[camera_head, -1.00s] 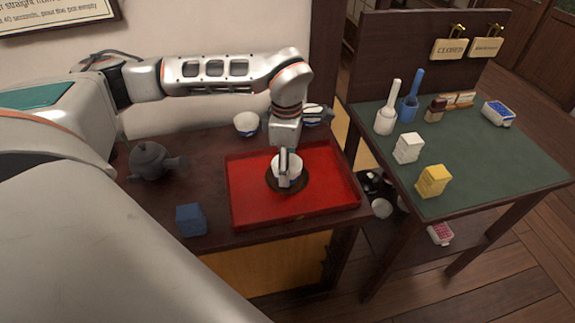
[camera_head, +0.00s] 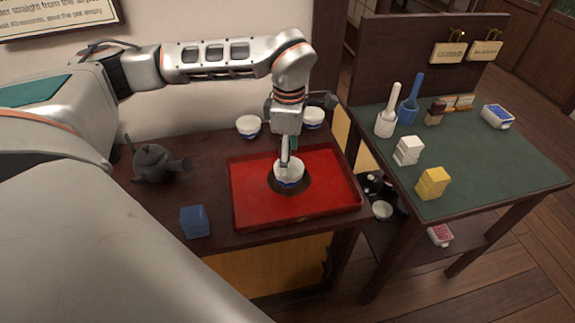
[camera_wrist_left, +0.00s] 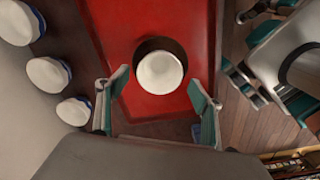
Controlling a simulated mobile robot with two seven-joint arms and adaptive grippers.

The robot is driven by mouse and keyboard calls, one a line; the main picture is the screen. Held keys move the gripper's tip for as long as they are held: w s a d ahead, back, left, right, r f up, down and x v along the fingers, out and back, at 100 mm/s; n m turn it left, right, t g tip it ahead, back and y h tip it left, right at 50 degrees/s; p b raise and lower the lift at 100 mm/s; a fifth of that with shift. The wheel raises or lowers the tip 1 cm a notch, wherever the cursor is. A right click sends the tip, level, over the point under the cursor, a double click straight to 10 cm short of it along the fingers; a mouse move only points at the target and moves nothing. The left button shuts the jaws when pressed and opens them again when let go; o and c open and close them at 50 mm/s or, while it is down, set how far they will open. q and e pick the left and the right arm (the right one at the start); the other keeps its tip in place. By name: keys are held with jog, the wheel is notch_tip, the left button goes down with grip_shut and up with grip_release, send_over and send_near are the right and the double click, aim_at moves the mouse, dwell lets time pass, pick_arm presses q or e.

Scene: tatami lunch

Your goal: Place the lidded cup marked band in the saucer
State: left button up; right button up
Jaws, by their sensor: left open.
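A white lidded cup (camera_head: 288,174) with a blue band stands upright in the dark round saucer (camera_head: 275,186) on the red tray. In the left wrist view the cup's white lid (camera_wrist_left: 161,73) lies inside the dark saucer rim (camera_wrist_left: 142,52). My left gripper (camera_head: 288,157) is just above the cup. Its two teal-padded fingers are spread wide and empty in the left wrist view (camera_wrist_left: 160,108), apart from the cup. My right gripper (camera_wrist_left: 243,45) shows in part at the right of that view; its jaw state is unclear.
The red tray (camera_head: 335,200) has free room around the saucer. Other white cups (camera_head: 248,126) stand along the wall. A dark teapot (camera_head: 152,165) and blue box (camera_head: 194,221) are on the left. A green-topped table (camera_head: 500,160) with boxes and brushes stands at the right.

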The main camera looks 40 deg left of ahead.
pick_arm(q)
notch_tip(320, 180, up, 8)
jog(key=p, duration=0.1)
jog(key=shift+f, duration=0.2)
dwell(0.5)
